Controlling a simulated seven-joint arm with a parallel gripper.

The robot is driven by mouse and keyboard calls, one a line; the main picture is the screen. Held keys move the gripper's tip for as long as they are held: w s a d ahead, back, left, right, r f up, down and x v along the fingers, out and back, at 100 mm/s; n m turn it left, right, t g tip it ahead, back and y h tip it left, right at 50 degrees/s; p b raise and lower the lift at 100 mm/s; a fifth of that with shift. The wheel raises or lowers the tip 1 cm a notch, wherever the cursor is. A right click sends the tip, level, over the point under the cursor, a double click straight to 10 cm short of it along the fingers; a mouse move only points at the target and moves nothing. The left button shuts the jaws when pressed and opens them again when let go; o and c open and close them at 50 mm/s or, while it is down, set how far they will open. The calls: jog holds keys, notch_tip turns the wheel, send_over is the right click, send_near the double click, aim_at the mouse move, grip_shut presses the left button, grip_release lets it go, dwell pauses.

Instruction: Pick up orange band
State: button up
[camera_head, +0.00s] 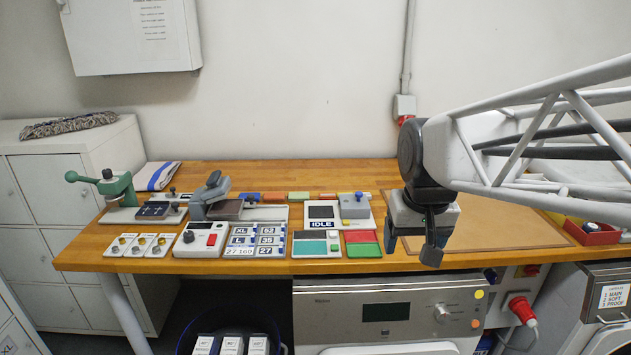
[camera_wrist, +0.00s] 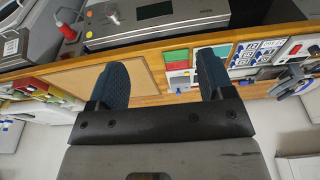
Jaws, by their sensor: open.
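A small orange band (camera_head: 274,197) lies at the back of the wooden workbench (camera_head: 215,171), in a row with other coloured strips. It is to the left of the bench's middle in the head view; I cannot make it out in the wrist view. My gripper (camera_head: 410,245) is open and empty over the right half of the bench, near the front edge, well to the right of the orange band. In the wrist view its two dark fingers (camera_wrist: 162,78) stand wide apart with nothing between them.
A green strip (camera_head: 299,196) lies beside the orange band. A grey press (camera_head: 212,199) stands left of it. A device marked IDLE (camera_head: 322,225) and red and green pads (camera_head: 363,251) lie in front. A brown board (camera_head: 490,228) lies under my arm at right.

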jog(key=w+a+r, duration=0.2)
jog(key=w, duration=1.6)
jog(key=g, duration=0.2)
send_over(328, 196)
notch_tip(328, 196, down, 21)
jog(key=shift+w+r, duration=0.15)
jog(key=shift+r, duration=0.05)
jog(key=shift+f, duration=0.15)
jog(key=shift+f, duration=1.15)
jog(key=shift+f, duration=0.1)
